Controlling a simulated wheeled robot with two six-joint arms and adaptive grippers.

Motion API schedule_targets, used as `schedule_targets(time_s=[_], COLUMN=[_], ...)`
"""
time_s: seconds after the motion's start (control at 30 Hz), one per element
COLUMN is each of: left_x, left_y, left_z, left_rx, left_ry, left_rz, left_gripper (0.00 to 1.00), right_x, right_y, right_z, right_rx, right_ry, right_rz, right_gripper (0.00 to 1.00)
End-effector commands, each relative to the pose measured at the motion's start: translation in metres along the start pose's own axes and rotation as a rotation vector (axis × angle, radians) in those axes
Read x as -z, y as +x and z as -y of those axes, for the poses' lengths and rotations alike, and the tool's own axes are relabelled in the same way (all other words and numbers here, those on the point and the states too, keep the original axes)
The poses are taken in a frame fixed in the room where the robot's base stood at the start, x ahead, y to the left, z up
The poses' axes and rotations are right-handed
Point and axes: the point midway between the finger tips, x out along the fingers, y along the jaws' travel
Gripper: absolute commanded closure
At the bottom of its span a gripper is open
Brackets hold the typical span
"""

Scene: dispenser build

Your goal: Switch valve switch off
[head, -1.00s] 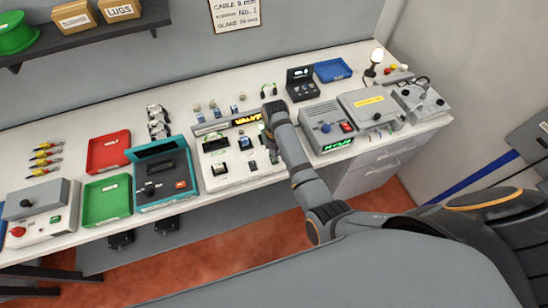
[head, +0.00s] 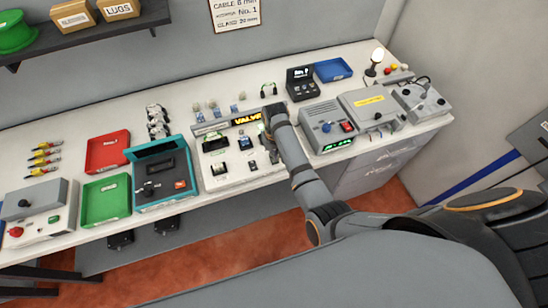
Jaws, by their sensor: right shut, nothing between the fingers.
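The white valve panel (head: 228,183) lies on the bench near the middle, with a lit yellow display reading "VALVE" (head: 246,119) at its back. Several small dark controls sit on its face, including a blue-black one (head: 246,143) and a small switch (head: 252,165). They are too small to read their positions. My right gripper (head: 268,146) is over the right side of the panel, pointing down, shut and empty. My right forearm partly hides it and the panel's right edge, so I cannot tell whether it touches a switch. My left gripper is not in view.
Left of the panel stand a teal case (head: 165,203), a green tray (head: 91,214) and a red tray (head: 98,161). To the right is a grey box (head: 322,112) with a blue knob and green display. A blue tray (head: 332,69) lies behind.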

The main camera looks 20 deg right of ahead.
Motion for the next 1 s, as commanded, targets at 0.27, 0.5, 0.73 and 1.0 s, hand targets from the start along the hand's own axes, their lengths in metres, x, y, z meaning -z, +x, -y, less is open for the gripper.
schedule_targets(time_s=[0.27,0.5,0.73,1.0], left_x=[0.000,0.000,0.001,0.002], left_y=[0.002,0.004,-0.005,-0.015], left_z=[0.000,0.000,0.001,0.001], left_rx=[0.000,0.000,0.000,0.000], left_ry=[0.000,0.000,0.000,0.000], left_rz=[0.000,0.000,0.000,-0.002], left_gripper=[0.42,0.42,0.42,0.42], right_x=[0.000,0.000,-0.001,0.000], right_y=[0.005,0.009,-0.001,-0.024], right_z=[0.000,0.000,0.000,0.000], right_rx=[0.000,0.000,0.000,0.001], right_ry=[0.000,0.000,0.000,0.000], right_rz=[0.000,0.000,0.001,-0.001], right_gripper=[1.00,1.00,1.00,1.00])
